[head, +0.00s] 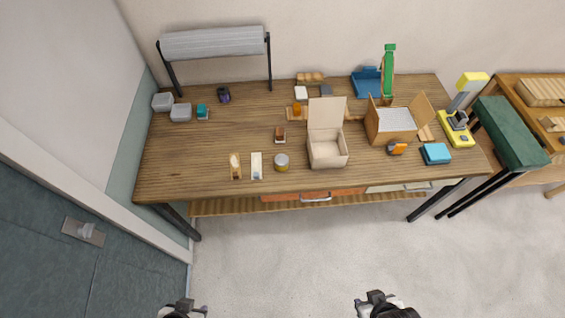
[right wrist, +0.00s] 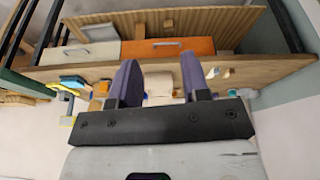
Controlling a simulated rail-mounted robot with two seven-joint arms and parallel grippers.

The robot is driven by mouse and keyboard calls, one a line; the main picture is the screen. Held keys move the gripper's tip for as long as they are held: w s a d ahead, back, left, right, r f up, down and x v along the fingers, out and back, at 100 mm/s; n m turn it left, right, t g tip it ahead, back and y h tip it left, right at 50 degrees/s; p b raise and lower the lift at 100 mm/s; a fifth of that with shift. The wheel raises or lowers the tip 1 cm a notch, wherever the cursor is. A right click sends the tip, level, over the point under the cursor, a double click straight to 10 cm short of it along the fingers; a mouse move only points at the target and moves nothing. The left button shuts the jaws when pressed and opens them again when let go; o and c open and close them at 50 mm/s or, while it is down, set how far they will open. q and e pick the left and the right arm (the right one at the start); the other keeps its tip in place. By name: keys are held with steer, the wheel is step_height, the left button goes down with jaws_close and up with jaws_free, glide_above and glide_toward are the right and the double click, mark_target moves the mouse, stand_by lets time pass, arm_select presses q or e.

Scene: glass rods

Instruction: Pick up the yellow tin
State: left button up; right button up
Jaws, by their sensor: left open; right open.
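The yellow tin (head: 281,161) is a small round can with a grey top. It stands upright on the wooden table (head: 215,148) near the front edge, just left of an open cream box (head: 327,150). My left gripper (head: 200,310) is at the bottom edge of the head view, mostly cut off, far from the table. My right gripper (head: 365,303) is at the bottom centre right, also away from the table. In the right wrist view my right gripper (right wrist: 160,85) shows two purple fingers apart with nothing between them. I cannot make out the tin in that view.
A white-fronted block (head: 256,166) and a tan item (head: 235,166) stand left of the tin. A small brown item (head: 280,134) is behind it. An open cardboard box (head: 393,125) and a blue box (head: 435,153) are to the right. Drawers (head: 315,196) sit under the front edge.

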steer(key=shift+o, duration=0.3)
steer(key=o, duration=0.9)
